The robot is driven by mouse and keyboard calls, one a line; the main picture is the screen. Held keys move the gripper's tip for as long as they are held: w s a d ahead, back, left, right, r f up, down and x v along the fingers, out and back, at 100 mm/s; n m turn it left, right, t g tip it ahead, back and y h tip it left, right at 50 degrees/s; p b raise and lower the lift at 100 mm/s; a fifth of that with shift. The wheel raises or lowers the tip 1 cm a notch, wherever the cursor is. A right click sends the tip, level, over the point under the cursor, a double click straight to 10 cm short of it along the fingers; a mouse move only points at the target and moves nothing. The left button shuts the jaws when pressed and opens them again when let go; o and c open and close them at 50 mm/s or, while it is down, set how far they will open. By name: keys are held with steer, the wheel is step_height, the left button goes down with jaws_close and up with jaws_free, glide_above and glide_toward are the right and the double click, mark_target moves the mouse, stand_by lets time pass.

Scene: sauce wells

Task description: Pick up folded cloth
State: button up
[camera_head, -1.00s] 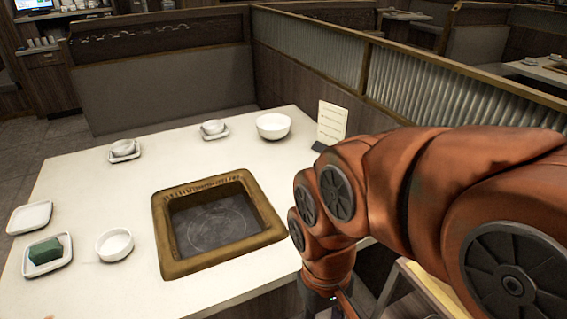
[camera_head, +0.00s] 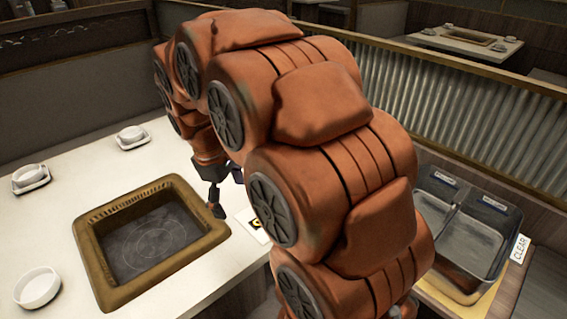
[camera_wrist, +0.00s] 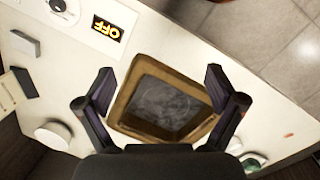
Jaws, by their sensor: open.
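My gripper (camera_head: 222,192) is over the white table, close to the right rim of the grill well; in the wrist view its fingers (camera_wrist: 160,78) are spread and empty. A small green item (camera_wrist: 256,160), possibly the folded cloth, shows at the lower right of the wrist view, near a white bowl, partly cut off by my gripper's body. It is out of the head view now. A dark grey block (camera_wrist: 25,44) lies at the upper left of the wrist view; I cannot tell whether it is cloth.
The brown-rimmed grill well (camera_head: 92,215) is sunk in the table (camera_head: 60,240). A white bowl (camera_head: 37,288) and two cups on saucers (camera_head: 30,177) stand left. A two-part metal bin (camera_head: 470,225) and corrugated partition are right.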

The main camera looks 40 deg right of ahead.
steer(key=w+d+f+n+h+b, duration=0.1)
steer(key=w+d+f+n, duration=0.2)
steer(key=w+d, duration=0.65)
steer(key=w+d+f+n+h+b, duration=0.1)
steer(key=w+d+f+n, duration=0.2)
steer(key=w+d, duration=0.65)
steer(key=shift+w+d+f+n+h+b, duration=0.2)
steer(key=shift+w+d+f+n+h, duration=0.65)
steer(key=shift+d+f, duration=2.05)
steer(key=shift+w+d+f+n+h+b, duration=0.2)
steer(key=shift+w+d+f+n, duration=1.35)
steer(key=shift+d, duration=2.15)
steer(key=shift+w+d+f+n+h+b, duration=0.25)
steer(key=shift+w+d+f+n+h, duration=0.3)
steer(key=shift+w+d+f, duration=1.85)
steer(key=shift+s+d+f+p, duration=0.25)
steer(key=shift+s+d+f, duration=0.1)
steer(key=shift+d+f, duration=0.5)
steer(key=shift+s+d+f+p, duration=0.2)
steer(key=shift+s+d+f, duration=0.15)
steer(key=shift+d+f, duration=0.45)
steer(key=shift+p+x, duration=0.3)
steer(key=shift+x, duration=1.1)
steer(key=shift+a+f, duration=0.15)
steer(key=shift+a, duration=0.05)
steer(key=c, duration=1.1)
